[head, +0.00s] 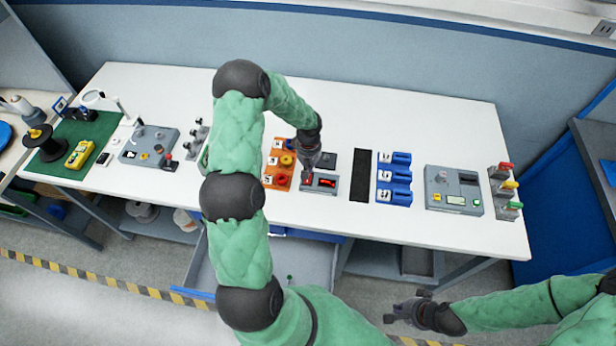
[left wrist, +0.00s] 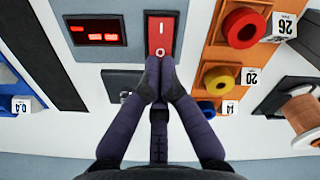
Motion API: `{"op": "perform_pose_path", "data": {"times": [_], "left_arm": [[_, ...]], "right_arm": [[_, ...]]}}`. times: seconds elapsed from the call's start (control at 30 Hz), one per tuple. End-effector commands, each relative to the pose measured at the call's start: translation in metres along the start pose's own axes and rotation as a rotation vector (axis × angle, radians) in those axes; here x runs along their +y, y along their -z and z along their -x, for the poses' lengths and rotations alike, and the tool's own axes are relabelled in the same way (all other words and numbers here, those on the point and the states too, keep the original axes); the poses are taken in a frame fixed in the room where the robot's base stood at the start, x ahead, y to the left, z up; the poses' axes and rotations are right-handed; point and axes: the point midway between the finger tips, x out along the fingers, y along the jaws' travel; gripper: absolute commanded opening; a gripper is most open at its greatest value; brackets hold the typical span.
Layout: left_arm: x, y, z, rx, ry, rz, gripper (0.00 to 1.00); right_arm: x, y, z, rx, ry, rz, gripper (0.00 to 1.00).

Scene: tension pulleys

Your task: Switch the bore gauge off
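The bore gauge is a grey box (head: 319,191) near the table's front edge, in the middle. It has a dark display (left wrist: 96,32) with lit red digits and a red rocker switch (left wrist: 161,32) marked I and O. My left gripper (left wrist: 156,66) is shut and empty, its fingertips together at the O end of the switch. They look very close to it; I cannot tell whether they touch. In the head view my left arm reaches over the table and partly hides the gauge. My right gripper (head: 412,311) is in front of the table, away from the gauge; its fingers are too small to read.
An orange holder (left wrist: 206,68) with red and yellow rings stands beside the gauge. A small dark-topped block (left wrist: 121,84) lies behind it. A black strip (head: 361,175), a blue rack (head: 394,178) and a grey instrument (head: 453,191) are to the right. An open drawer (head: 312,262) sits below.

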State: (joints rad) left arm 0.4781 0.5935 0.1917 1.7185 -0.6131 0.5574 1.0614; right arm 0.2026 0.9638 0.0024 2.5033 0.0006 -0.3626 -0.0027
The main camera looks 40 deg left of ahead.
Motion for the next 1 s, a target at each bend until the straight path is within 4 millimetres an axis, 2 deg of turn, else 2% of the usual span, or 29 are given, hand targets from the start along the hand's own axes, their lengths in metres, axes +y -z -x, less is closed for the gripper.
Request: {"op": "perform_pose_path", "data": {"times": [1.0], "left_arm": [[0.0001, 0.0002, -0.0091, 0.0, 0.0, 0.0, 0.0]], "right_arm": [[0.0032, 0.0003, -0.0089, 0.0, 0.0, 0.0, 0.0]]}}
